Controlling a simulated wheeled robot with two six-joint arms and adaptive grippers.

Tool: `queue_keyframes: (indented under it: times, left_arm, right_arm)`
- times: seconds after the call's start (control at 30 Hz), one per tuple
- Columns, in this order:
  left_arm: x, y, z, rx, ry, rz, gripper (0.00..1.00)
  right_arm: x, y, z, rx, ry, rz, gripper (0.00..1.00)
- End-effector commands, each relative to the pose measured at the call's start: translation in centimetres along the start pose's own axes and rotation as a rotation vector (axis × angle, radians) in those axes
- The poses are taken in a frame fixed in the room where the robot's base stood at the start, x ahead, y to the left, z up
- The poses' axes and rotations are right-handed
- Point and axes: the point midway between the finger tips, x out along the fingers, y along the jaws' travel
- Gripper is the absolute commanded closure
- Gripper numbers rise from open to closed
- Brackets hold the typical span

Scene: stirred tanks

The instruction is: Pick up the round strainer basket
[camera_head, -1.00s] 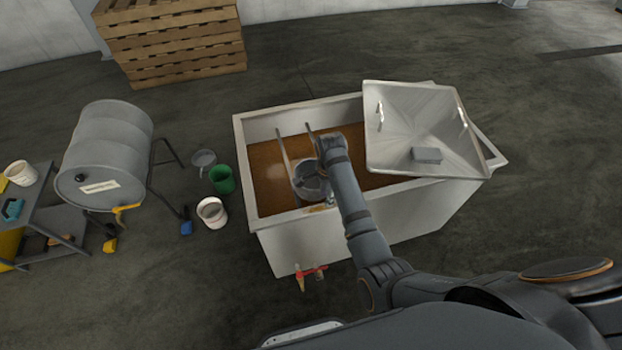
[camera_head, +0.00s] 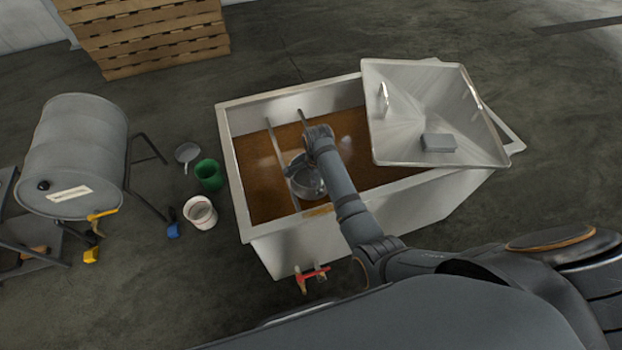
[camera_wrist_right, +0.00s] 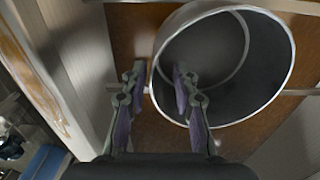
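The round strainer basket (camera_head: 309,182) is a grey metal bowl-like vessel by two rails inside the open steel tank (camera_head: 240,178). In the right wrist view, the basket (camera_wrist_right: 268,62) opens toward the camera and fills the upper right. My right gripper (camera_wrist_right: 158,88) is open there, with one finger inside the basket and the other outside its left wall. The rim lies between them, with gaps showing. In the head view my right gripper (camera_head: 293,168) is small and partly hidden by its own wrist, at the basket's left side. My left gripper is not in view.
A slanted steel lid (camera_head: 405,105) with a grey block (camera_head: 438,142) covers the tank's right part. Brown liquid (camera_head: 258,180) fills the tank. A red-handled valve (camera_head: 312,273) projects in front. Left stand a green bucket (camera_head: 209,175), white bucket (camera_head: 200,213) and drum (camera_head: 75,150).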

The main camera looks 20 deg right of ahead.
Motion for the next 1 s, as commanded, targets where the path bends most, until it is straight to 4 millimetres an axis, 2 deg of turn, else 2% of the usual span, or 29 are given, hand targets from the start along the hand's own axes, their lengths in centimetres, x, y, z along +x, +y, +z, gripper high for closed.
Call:
queue_keyframes:
  times: [0.1,0.2,0.4,0.67,0.87,1.0]
  left_arm:
    - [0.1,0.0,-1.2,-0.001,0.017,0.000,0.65]
    - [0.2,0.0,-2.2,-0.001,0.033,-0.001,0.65]
    - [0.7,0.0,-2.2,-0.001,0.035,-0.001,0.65]
    - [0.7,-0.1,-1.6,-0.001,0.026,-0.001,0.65]
    - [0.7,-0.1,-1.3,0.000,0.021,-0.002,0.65]
    - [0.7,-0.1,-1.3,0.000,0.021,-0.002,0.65]
  right_arm:
    - [0.4,0.0,-0.1,0.000,0.000,0.001,0.71]
    - [2.0,0.0,-0.3,0.000,0.001,0.003,0.71]
    - [4.9,0.0,-0.4,0.000,-0.001,0.000,0.71]
    - [5.2,-0.1,-0.4,0.000,-0.001,-0.001,0.71]
    - [5.2,0.0,-0.4,0.000,-0.001,-0.001,0.98]
    - [5.2,0.0,-0.4,0.000,-0.001,-0.001,1.00]
